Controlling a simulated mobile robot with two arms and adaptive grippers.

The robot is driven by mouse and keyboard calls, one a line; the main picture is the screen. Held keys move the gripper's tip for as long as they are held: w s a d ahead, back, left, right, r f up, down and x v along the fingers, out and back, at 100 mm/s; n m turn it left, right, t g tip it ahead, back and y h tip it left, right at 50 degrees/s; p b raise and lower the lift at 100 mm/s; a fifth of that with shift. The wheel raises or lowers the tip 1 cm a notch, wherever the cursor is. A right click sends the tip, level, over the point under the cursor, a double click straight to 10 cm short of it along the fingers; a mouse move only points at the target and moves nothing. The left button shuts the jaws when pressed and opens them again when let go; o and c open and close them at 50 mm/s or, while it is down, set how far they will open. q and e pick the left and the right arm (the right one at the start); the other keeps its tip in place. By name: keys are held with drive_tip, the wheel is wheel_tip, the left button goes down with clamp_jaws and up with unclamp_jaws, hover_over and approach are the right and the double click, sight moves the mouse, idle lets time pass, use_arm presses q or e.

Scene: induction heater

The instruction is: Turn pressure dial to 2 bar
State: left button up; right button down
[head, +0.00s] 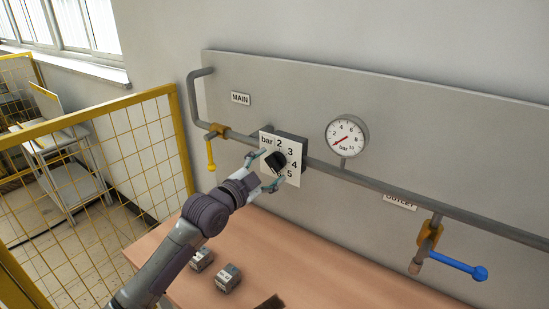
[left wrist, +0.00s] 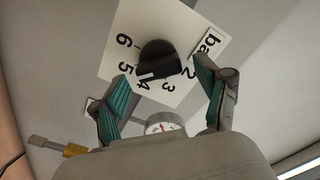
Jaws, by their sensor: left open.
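The black pressure dial (head: 276,160) sits on a white plate (head: 292,152) marked bar with numbers from 2 up, on the wall panel. In the left wrist view the dial (left wrist: 158,58) has a pale mark on its edge near the 4. My left gripper (head: 266,171) is open in front of the plate, fingers spread to either side of the dial. In the left wrist view a gap shows between the dial and each finger (left wrist: 163,72); contact is not visible. The round gauge (head: 346,137) has its red needle pointing low left, near zero.
A pipe (head: 330,170) runs along the panel, with a yellow-handled valve (head: 211,148) at left and a blue-handled valve (head: 458,264) at lower right. Small grey blocks (head: 228,278) lie on the bench (head: 300,262). A yellow mesh fence (head: 130,143) stands at left.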

sight(276, 161)
use_arm(q)
drive_tip(key=shift+x, duration=1.35)
drive_tip(key=shift+c, duration=0.2)
drive_tip(key=c, duration=1.1)
drive_tip(key=shift+c, duration=0.2)
